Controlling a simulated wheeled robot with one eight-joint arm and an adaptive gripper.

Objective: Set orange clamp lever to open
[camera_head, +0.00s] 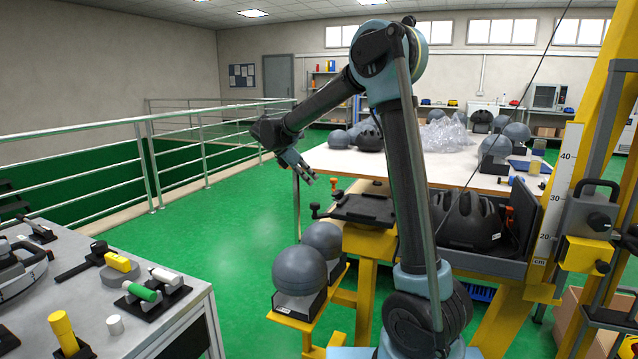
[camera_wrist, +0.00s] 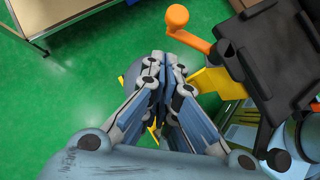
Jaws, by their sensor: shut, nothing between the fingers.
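My gripper (camera_head: 308,177) is shut and empty, with its fingers pointing down in the air just left of and above a black clamp plate. In the wrist view, the closed fingertips (camera_wrist: 166,62) are near an orange lever (camera_wrist: 191,40) with a round orange knob at its end. The lever joins the corner of the black plate (camera_wrist: 275,50), and a gap shows between it and the fingers. In the head view, a small orange upright part (camera_head: 334,182) stands at the back left of the black plate (camera_head: 365,208). Whether the lever is open or closed is unclear.
Grey ball headforms (camera_head: 299,270) sit on a yellow shelf below the plate. A black helmet (camera_head: 468,220) stands to the right, with another orange part (camera_head: 509,212) beside it. A workbench (camera_head: 195,292) with tools is at left; green floor lies between.

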